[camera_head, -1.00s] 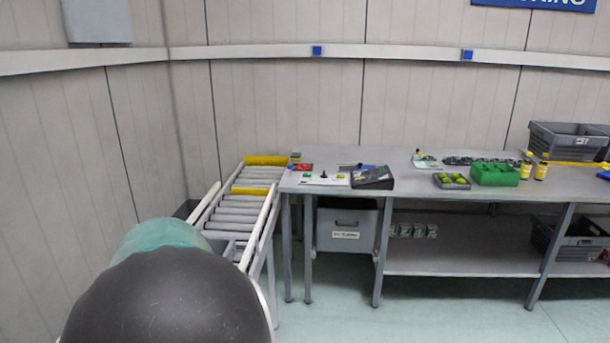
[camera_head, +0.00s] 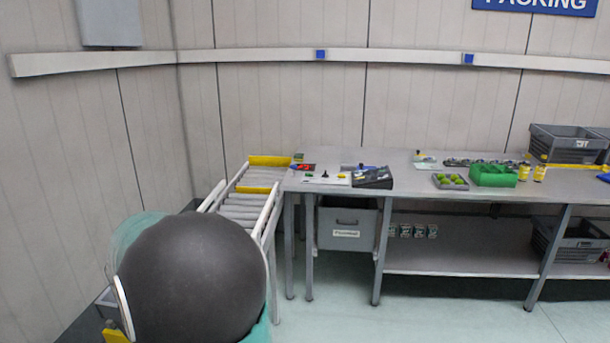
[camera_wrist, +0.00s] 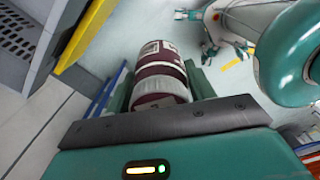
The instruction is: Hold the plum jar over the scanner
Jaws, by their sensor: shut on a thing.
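The plum jar (camera_wrist: 159,75), dark maroon with a white label and a pale lid-like end, shows in the wrist view. My gripper (camera_wrist: 160,82) is shut on it, with a finger along each side. The gripper and jar are not visible in the head view, where my own arm fills the lower left. I cannot pick out the scanner for certain in either view.
A grey workbench (camera_head: 455,212) stands ahead, with a dark tray (camera_head: 372,178), a green bin (camera_head: 493,176) and grey totes (camera_head: 566,145). A roller conveyor (camera_head: 250,202) stands left of it. Clear floor lies in front. A yellow-edged grey structure is close to the jar in the wrist view.

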